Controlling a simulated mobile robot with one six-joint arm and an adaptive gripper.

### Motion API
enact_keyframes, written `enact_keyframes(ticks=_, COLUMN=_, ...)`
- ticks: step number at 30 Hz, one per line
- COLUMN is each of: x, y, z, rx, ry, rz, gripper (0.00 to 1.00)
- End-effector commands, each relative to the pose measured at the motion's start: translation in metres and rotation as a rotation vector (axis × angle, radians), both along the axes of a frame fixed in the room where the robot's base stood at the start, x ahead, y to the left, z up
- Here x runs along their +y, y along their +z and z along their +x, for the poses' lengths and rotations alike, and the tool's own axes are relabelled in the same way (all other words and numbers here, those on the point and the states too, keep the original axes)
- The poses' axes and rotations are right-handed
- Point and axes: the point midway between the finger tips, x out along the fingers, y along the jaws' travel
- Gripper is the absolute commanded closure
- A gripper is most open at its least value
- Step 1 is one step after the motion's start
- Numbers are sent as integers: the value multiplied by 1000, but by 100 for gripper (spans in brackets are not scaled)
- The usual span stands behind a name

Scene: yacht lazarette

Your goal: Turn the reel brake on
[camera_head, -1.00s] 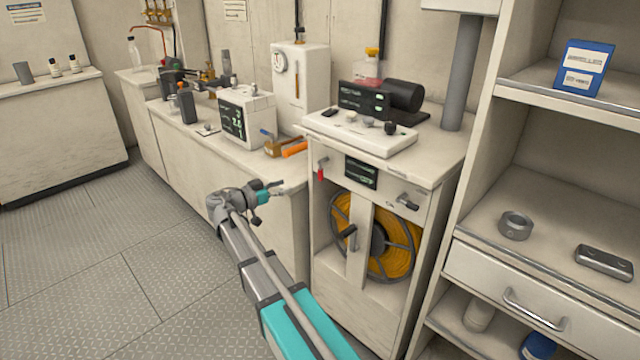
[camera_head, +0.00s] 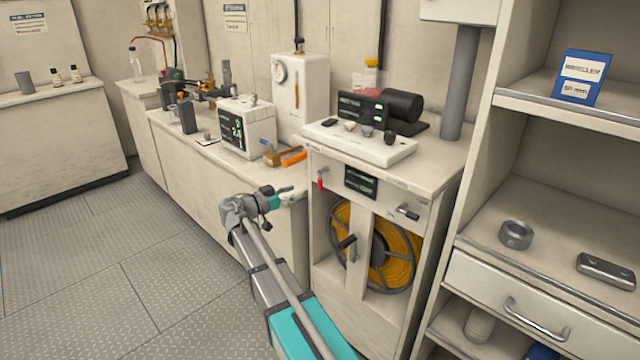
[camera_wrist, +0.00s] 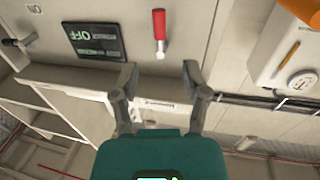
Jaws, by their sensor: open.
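The reel cabinet (camera_head: 326,260) holds an orange hose reel (camera_head: 400,255) behind an upright post with a dark crank. Its upper panel carries a small red-handled lever (camera_head: 320,184), a dark display (camera_head: 361,182) and a dark-ended handle (camera_head: 407,212). In the wrist view, the display (camera_wrist: 95,42) shows "OFF" upside down. The red lever (camera_wrist: 159,32) lies just beyond the gap between my fingertips, apart from them. The handle (camera_wrist: 18,42) is at the left edge. My gripper (camera_wrist: 160,76) is open and empty. In the head view, my gripper (camera_head: 286,192) is left of the red lever.
A white tray with knobs (camera_head: 360,140) and a dark cylinder device (camera_head: 400,100) stand on the cabinet top. The bench (camera_head: 210,165) at left holds a monitor box (camera_head: 246,128) and an orange-handled tool (camera_head: 292,158). Open shelves (camera_head: 555,215) stand at right. The floor at left is clear.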

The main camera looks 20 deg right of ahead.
Motion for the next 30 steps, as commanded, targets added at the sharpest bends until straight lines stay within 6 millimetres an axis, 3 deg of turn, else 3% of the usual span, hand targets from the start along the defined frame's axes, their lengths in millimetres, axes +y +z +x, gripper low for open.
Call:
enact_keyframes(ticks=16, x=-79, y=0, z=12, rx=0, ry=-1, rz=-1, gripper=42)
enact_keyframes(ticks=22, x=-94, y=0, z=14, rx=0, ry=1, rz=-1, gripper=42)
enact_keyframes(ticks=30, x=-98, y=0, z=15, rx=0, ry=1, rz=-1, gripper=42)
